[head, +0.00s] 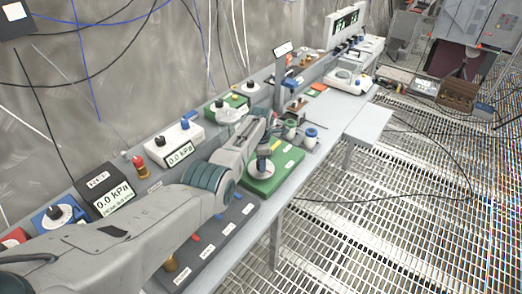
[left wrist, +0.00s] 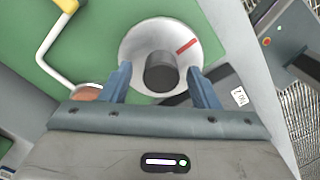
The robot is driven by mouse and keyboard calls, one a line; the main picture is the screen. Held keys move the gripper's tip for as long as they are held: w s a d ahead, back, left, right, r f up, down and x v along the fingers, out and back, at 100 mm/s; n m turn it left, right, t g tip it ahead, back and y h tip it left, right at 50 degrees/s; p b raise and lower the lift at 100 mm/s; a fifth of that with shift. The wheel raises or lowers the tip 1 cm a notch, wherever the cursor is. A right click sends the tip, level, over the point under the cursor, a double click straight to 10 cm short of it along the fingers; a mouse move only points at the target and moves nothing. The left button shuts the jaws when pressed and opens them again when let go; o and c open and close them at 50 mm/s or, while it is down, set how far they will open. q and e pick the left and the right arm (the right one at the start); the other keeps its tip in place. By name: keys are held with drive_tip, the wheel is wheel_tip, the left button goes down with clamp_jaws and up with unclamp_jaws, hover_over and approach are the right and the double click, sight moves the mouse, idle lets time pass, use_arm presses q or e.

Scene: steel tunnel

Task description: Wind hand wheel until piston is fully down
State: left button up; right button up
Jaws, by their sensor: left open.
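A pale round wheel with a dark central knob and a red radial mark (left wrist: 133,47) sits on a green panel (left wrist: 92,28) in the left wrist view. In the head view, a pale disc (head: 261,170) shows on the green panel (head: 286,172), partly hidden by my gripper. My left gripper (left wrist: 159,70) is open, its two blue fingers on either side of the dark knob; I cannot tell whether they touch it. In the head view my left gripper (head: 263,155) is over the disc. I cannot make out a piston. My right gripper is not in view.
A bent white tube (left wrist: 46,62) runs on the green panel beside the wheel. Small blue-topped cups (head: 310,135) stand past the panel. Readout boxes (head: 113,197) and a white knob box (head: 180,140) line the wall side. The grated floor at right is mostly open, with cables.

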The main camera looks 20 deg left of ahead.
use_arm(q)
wheel_tip(320, 180, up, 10)
drive_tip(key=b, duration=0.1)
drive_tip(key=shift+r, duration=0.1)
idle(0.5)
